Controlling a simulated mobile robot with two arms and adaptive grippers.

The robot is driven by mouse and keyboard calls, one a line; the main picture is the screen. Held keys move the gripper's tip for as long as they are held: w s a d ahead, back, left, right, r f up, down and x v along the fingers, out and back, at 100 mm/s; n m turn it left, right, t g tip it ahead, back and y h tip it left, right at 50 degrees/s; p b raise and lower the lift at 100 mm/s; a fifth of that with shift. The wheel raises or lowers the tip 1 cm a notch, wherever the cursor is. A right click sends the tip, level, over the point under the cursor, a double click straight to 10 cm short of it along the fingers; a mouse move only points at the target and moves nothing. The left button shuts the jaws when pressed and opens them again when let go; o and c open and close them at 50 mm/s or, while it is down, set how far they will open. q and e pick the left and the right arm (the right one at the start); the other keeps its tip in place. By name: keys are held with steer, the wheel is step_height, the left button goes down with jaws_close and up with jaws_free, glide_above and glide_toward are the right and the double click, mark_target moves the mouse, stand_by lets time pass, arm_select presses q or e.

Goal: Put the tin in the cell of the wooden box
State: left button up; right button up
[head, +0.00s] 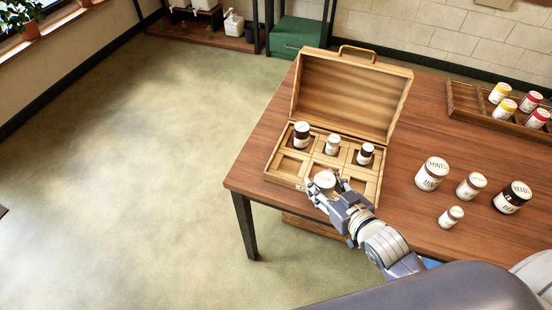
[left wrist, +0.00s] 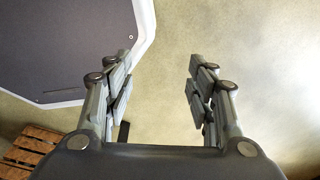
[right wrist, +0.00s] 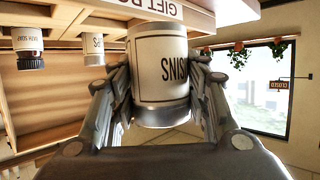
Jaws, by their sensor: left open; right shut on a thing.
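The wooden box (head: 300,118) stands on the table with its lid up. Its back row of cells holds three small jars: a dark-lidded one (head: 301,135), a white one (head: 333,145) and another dark-lidded one (head: 365,154). The front left cell (head: 293,165) is empty. My right gripper (head: 327,187) is shut on a white tin (head: 324,179) at the front middle of the box; the tin and hand partly hide the front cells. In the right wrist view, the labelled tin (right wrist: 160,65) sits between the fingers. My left gripper (left wrist: 160,85) is open and empty over the floor.
Several jars stand on the table to the right of the box, including a large white one (head: 432,174) and a black one (head: 513,196). A wooden tray (head: 463,102) with yellow and red jars lies at the back right.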

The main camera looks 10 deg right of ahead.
steer(key=w, duration=0.2)
steer(key=w+a+p, duration=0.1)
steer(key=w, duration=0.2)
steer(key=shift+a, duration=0.15)
steer(key=w+a, duration=0.1)
steer(key=w, duration=0.2)
steer(key=w+a+p, duration=0.1)
steer(key=w, duration=0.2)
steer(key=w+a+f, duration=0.1)
steer(key=w, duration=0.1)
steer(key=shift+w+f, duration=0.1)
steer(key=shift+w, duration=0.3)
steer(key=f, duration=0.2)
steer(key=f+p, duration=0.1)
steer(key=shift+w+a+f, duration=0.15)
steer(key=shift+w, duration=0.15)
steer(key=shift+f, duration=0.15)
arm_select(q)
steer(key=r, duration=0.1)
steer(key=d+r, duration=0.1)
steer(key=r, duration=0.1)
steer(key=shift+s+d, duration=0.1)
steer(key=shift+d, duration=0.25)
arm_select(e)
steer(key=shift+f, duration=0.15)
steer(key=o, duration=1.1)
steer(key=shift+o, duration=0.2)
